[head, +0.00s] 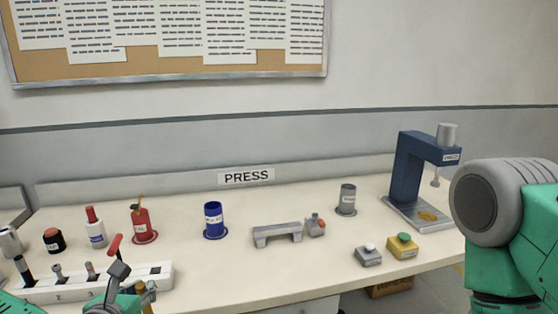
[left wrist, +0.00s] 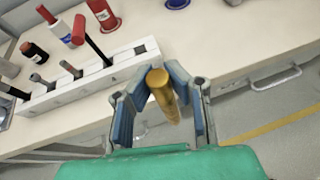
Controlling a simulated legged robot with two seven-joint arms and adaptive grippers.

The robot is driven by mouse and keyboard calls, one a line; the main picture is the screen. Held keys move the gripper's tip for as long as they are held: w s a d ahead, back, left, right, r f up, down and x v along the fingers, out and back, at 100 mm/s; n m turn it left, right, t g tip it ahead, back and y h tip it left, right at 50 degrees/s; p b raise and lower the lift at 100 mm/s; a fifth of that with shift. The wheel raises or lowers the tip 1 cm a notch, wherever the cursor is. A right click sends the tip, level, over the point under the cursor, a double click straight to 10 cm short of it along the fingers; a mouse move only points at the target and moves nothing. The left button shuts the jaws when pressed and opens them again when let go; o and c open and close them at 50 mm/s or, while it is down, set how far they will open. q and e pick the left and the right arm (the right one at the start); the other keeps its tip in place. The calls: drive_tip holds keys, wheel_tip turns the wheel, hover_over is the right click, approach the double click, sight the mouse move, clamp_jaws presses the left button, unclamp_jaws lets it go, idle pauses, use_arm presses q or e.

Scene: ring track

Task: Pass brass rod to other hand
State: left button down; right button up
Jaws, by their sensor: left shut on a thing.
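The brass rod (left wrist: 162,92) is between the blue-padded fingers of my left gripper (left wrist: 158,100) in the left wrist view. The gripper is shut on it, and the rod's rounded end points toward the camera. In the head view only a small part of the rod (head: 142,289) shows at the bottom left, beside my green left gripper (head: 132,293), in front of the bench. My right arm stands at the right edge of the head view; its gripper is out of the picture.
A white rack (head: 45,290) with upright tools, including a red-handled one (head: 114,245), is close to my left gripper. A blue press (head: 405,165), a grey bridge block (head: 277,233), a blue cup (head: 213,220) and button boxes (head: 402,247) stand on the bench. The bench's front middle is clear.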

use_arm(q)
drive_tip(key=shift+h, duration=0.4)
drive_tip(key=d+f, duration=0.1)
drive_tip(key=s+d+f, duration=0.1)
drive_tip(key=s+d+f+b, duration=0.1)
drive_tip(key=f, duration=0.1)
drive_tip(key=shift+d, duration=0.25)
